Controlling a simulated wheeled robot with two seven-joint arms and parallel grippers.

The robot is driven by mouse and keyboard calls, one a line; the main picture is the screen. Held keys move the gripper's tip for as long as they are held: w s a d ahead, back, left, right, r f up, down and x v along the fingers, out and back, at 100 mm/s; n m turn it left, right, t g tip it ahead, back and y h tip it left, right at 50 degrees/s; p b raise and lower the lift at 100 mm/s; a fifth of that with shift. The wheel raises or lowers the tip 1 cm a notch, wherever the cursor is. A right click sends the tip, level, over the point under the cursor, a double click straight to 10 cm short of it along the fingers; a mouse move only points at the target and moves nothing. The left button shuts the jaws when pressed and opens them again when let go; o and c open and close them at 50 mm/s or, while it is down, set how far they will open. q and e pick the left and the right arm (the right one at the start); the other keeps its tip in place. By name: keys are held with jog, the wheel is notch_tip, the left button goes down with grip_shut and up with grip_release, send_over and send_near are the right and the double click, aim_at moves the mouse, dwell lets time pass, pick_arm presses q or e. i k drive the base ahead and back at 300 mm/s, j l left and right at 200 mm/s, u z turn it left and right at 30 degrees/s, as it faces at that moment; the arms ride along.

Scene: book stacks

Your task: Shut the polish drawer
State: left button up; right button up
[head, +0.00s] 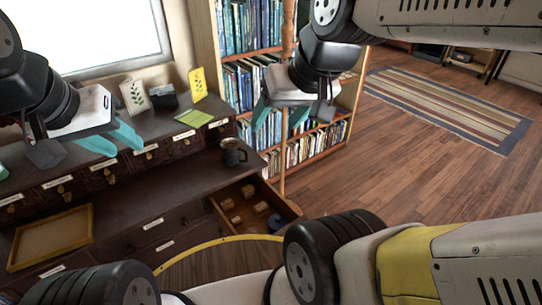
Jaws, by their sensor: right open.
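An open wooden drawer (240,217) sticks out below the worktop at the right end of the dark cabinet. Several small tan pieces and a dark blue round item (275,223) lie in it. Its label is not readable, so I cannot tell from it that this is the polish drawer. My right gripper (281,117) has teal fingers spread apart and empty, above and beyond the drawer, in front of the bookshelf in the picture. My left gripper (113,141) is over the cabinet's row of small drawers at the left, fingers apart and empty.
A dark mug (233,152) stands on the worktop (170,185) near the open drawer. A wooden tray (52,238) lies at the left. Cards (197,84) and a green pad (193,118) sit on the upper ledge. The floor (400,150) to the right is clear up to a striped rug (450,105).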

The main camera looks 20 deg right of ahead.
aim_at(264, 191)
jog(key=k+l+z, duration=0.15)
jog(key=l, duration=0.15)
jog(key=k+l+z, duration=0.15)
jog(key=l, duration=0.15)
jog(key=l+z, duration=0.35)
jog(key=k+l+z, duration=0.1)
jog(key=l+z, duration=0.2)
